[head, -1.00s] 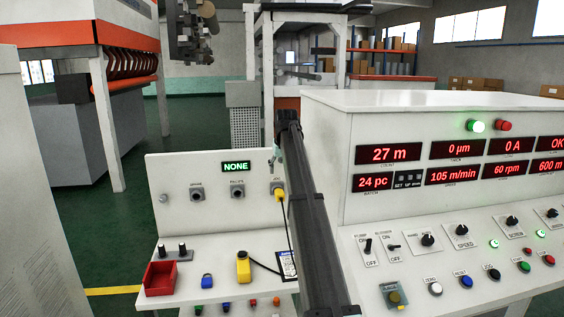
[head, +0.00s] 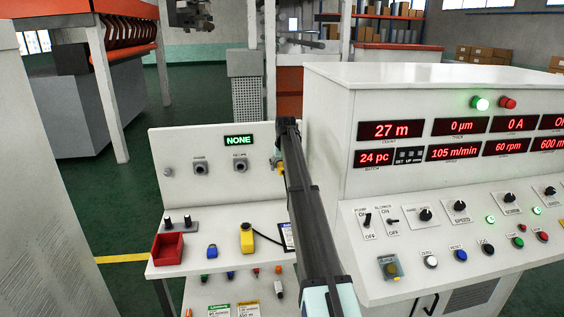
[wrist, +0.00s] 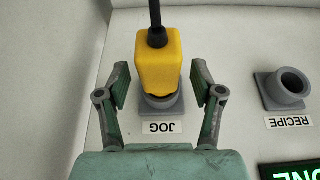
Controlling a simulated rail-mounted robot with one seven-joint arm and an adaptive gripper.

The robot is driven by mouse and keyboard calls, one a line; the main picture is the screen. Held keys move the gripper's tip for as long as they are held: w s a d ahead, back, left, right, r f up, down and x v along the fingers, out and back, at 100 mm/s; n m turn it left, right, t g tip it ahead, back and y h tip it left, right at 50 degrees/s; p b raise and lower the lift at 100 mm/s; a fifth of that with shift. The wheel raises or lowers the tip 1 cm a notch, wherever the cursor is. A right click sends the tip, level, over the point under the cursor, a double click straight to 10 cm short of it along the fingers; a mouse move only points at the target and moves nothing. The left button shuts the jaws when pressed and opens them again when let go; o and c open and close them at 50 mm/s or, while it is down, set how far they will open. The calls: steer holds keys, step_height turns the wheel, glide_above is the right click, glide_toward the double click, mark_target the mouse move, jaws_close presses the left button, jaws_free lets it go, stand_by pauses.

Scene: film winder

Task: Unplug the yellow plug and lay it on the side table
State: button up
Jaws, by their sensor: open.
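The yellow plug (wrist: 158,62) sits in the grey socket (wrist: 161,106) labelled JOG, with its dark cable leaving the top of the wrist view. My gripper (wrist: 159,82) is open, with one finger on each side of the plug; I see small gaps between the fingers and the plug. In the head view the plug is mostly hidden by my arm and gripper, with only a bit of yellow (head: 281,168) showing. The white side table (head: 215,266) stands below the socket panel (head: 205,187).
A red bin (head: 168,248), a blue padlock (head: 212,251) and a yellow handheld box (head: 247,238) with a black cable are on the side table. The empty RECIPE socket (wrist: 285,88) is beside the plug. The control console (head: 400,210) stands close to the right of my arm.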

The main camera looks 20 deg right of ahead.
steer(key=shift+c, duration=0.4)
jaws_close()
steer(key=shift+s, duration=0.2)
steer(key=shift+s+a, duration=0.2)
steer(key=shift+s, duration=0.4)
steer(key=shift+s+a, duration=0.2)
steer(key=shift+s, duration=0.55)
steer(key=shift+s+a+p, duration=0.2)
steer(key=shift+s+p, duration=0.2)
steer(key=shift+s, duration=0.55)
